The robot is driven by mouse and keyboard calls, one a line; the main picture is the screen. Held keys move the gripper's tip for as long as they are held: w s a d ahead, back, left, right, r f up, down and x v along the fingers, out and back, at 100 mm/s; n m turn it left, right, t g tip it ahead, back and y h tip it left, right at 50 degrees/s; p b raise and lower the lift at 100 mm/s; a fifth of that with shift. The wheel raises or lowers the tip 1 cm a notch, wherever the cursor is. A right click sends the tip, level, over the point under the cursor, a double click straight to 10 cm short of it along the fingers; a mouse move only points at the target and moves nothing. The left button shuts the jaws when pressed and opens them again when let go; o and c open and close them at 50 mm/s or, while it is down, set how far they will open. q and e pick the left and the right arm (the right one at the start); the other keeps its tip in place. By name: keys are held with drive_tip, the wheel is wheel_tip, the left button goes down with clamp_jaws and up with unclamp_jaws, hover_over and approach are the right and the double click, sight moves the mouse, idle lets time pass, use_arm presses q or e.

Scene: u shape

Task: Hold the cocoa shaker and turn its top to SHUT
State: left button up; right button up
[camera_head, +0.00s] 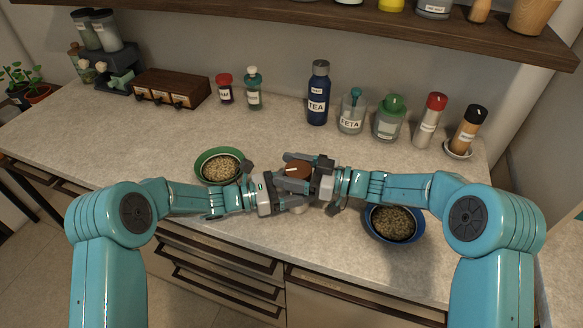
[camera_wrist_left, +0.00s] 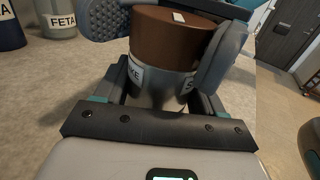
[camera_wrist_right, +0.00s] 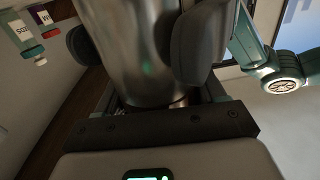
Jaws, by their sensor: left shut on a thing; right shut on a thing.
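The cocoa shaker has a brown top (camera_head: 298,167) with a small white mark and a metal body (camera_wrist_left: 160,88). It is between my two grippers, above the counter's front part. In the left wrist view, a label reading "KE" and another starting with "S" show below the top; the rest is hidden. The white mark (camera_wrist_left: 179,17) lies nearer the "S" label. My left gripper (camera_head: 284,188) is shut on the shaker, fingers on both sides. My right gripper (camera_head: 304,172) is shut on it too; the right wrist view shows its metal body (camera_wrist_right: 140,40) between the fingers.
A green bowl (camera_head: 203,157) stands left and a blue bowl (camera_head: 419,232) right, close to my arms. A TEA bottle (camera_head: 318,92), FETA jar (camera_head: 352,112), green-lidded jar (camera_head: 390,119) and red-capped shaker (camera_head: 430,120) stand behind. A wooden shelf (camera_head: 400,25) hangs above.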

drive_tip(key=n+g, duration=0.3)
drive_tip(key=g, duration=0.2)
drive_tip(key=shift+s+n+g+y, duration=0.2)
drive_tip(key=shift+n+g+y, duration=0.1)
drive_tip(key=shift+n, duration=0.1)
drive_tip(key=shift+s+r+n+g+h, duration=0.1)
drive_tip(key=shift+n+g+h, duration=0.1)
drive_tip(key=shift+n+g, duration=0.8)
drive_tip(key=shift+n+g+h, duration=0.2)
drive_tip(key=shift+n+g, duration=0.3)
drive_tip(key=shift+g, duration=1)
drive_tip(key=shift+s+n+g+h, duration=0.25)
drive_tip(key=shift+n+g+h, duration=0.05)
drive_tip(key=shift+g, duration=0.1)
drive_tip(key=o, duration=1)
drive_tip(key=shift+w+m+t, duration=0.2)
drive_tip(key=shift+m+t, duration=0.3)
